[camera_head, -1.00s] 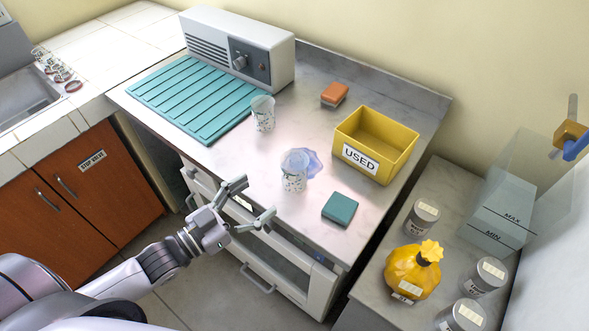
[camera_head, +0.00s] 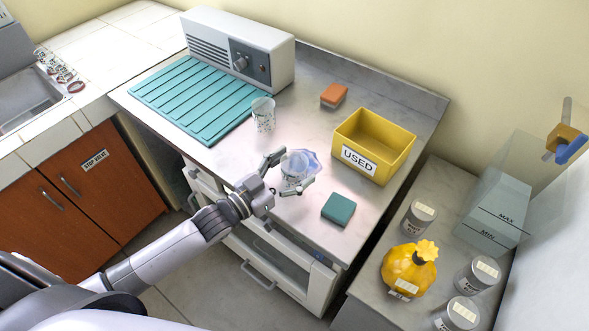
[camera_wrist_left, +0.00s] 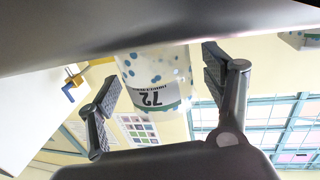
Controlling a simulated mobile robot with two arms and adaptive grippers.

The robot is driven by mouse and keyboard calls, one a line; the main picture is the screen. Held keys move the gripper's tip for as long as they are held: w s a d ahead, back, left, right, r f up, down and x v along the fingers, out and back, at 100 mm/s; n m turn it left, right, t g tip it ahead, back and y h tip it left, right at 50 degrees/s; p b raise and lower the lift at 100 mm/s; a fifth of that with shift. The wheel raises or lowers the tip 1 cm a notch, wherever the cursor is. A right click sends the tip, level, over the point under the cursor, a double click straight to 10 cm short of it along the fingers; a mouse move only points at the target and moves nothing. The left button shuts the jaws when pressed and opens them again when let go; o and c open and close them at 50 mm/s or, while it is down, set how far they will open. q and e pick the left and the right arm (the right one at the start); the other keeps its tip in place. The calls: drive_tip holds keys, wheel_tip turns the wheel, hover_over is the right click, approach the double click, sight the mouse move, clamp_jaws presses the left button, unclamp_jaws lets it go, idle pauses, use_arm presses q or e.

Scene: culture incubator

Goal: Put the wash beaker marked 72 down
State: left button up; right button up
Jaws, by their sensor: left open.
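The wash beaker marked 72 (camera_head: 294,167), a clear cup with coloured dots, stands on the counter (camera_head: 235,158) beside a bluish translucent patch. Its label with the number appears upside down in the left wrist view (camera_wrist_left: 154,96). My left gripper (camera_head: 291,173) is open around the beaker, one finger on each side, and partly hides it in the head view. In the left wrist view my left gripper (camera_wrist_left: 160,72) shows a gap beside the beaker at the left finger; contact at the right finger is unclear. My right gripper is out of view.
A similar cup (camera_head: 263,114) stands near the teal ribbed mat (camera_head: 190,95). A yellow bin marked USED (camera_head: 398,160), a teal block (camera_head: 338,209) and an orange sponge (camera_head: 333,95) are nearby. A grey-white appliance (camera_head: 212,38) stands at the back left.

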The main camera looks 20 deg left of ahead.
use_arm(q)
drive_tip(key=shift+w+d, duration=0.1)
drive_tip(key=shift+w, duration=0.1)
drive_tip(key=shift+c, duration=0.4)
drive_tip(key=c, duration=1.3)
wheel_tip(320, 180, up, 20)
drive_tip(key=s+a+f+n+t+y, duration=0.1)
drive_tip(key=s+f+n+y, duration=0.1)
drive_tip(key=s+f+y, duration=0.1)
drive_tip(key=s+a+f+n+y, duration=0.1)
drive_tip(key=s+f+n+y, duration=0.1)
drive_tip(key=s, duration=0.4)
drive_tip(key=s+a+f+n+t+y, duration=0.1)
drive_tip(key=s+a+f+n+y, duration=0.1)
drive_tip(key=s+f+y, duration=0.2)
drive_tip(key=shift+s+a+f+t, duration=0.1)
drive_tip(key=shift+s+f, duration=0.1)
drive_tip(key=shift+f, duration=0.25)
drive_tip(key=shift+s+d+f+t, duration=0.1)
drive_tip(key=shift+s+f, duration=0.15)
drive_tip(key=shift+f, duration=0.2)
drive_tip(key=shift+s+a+f+t, duration=0.1)
drive_tip(key=shift+s+f, duration=0.1)
drive_tip(key=shift+f, duration=0.25)
